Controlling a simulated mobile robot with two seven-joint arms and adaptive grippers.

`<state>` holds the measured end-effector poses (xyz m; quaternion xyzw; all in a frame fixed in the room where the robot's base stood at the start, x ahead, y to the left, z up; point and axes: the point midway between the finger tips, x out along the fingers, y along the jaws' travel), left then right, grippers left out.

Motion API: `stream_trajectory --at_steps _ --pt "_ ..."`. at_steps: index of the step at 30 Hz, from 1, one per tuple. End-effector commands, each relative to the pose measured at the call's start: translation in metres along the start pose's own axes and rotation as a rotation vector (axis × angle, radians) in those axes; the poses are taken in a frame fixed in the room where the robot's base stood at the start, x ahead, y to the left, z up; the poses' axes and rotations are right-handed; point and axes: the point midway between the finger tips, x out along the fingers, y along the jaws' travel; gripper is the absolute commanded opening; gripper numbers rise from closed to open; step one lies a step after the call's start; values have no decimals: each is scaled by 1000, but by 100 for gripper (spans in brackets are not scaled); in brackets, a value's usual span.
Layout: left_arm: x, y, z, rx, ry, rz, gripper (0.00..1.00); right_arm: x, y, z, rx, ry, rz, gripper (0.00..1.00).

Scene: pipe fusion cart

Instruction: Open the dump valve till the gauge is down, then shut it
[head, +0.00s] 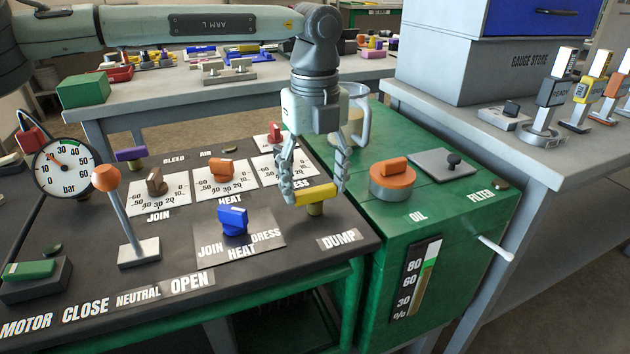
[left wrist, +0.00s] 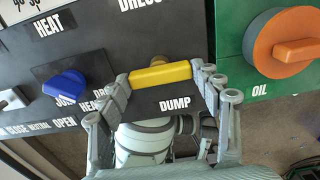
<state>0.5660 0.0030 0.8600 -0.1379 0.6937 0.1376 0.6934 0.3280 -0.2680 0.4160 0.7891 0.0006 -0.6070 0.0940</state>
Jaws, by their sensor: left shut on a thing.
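The dump valve's yellow bar handle (head: 316,194) stands on a short brass stem above the DUMP label on the dark panel. It also shows in the left wrist view (left wrist: 160,75), lying nearly crosswise. My left gripper (head: 317,190) comes down from above and is shut on the yellow handle, one finger at each end; the left wrist view shows the same hold (left wrist: 165,78). The round white gauge (head: 63,168), marked 0 to 60 bar, stands at the panel's left. Its orange needle points up-left, near 20 as far as I can tell. My right gripper is not in view.
An orange-knobbed lever (head: 120,215) stands near the gauge. A blue selector (head: 233,221) and an orange knob (head: 222,169) lie left of my gripper. The green oil unit (head: 460,205), with an orange cap (head: 391,178), adjoins on the right.

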Motion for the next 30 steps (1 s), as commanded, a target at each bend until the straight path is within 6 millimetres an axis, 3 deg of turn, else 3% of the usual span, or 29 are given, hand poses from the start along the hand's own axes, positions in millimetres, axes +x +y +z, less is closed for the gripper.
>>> stream_trajectory --at_steps 10,30 --pt "1 0 0 87 1 1 36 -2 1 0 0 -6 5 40" --pt "1 0 0 677 0 1 36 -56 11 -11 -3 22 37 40"
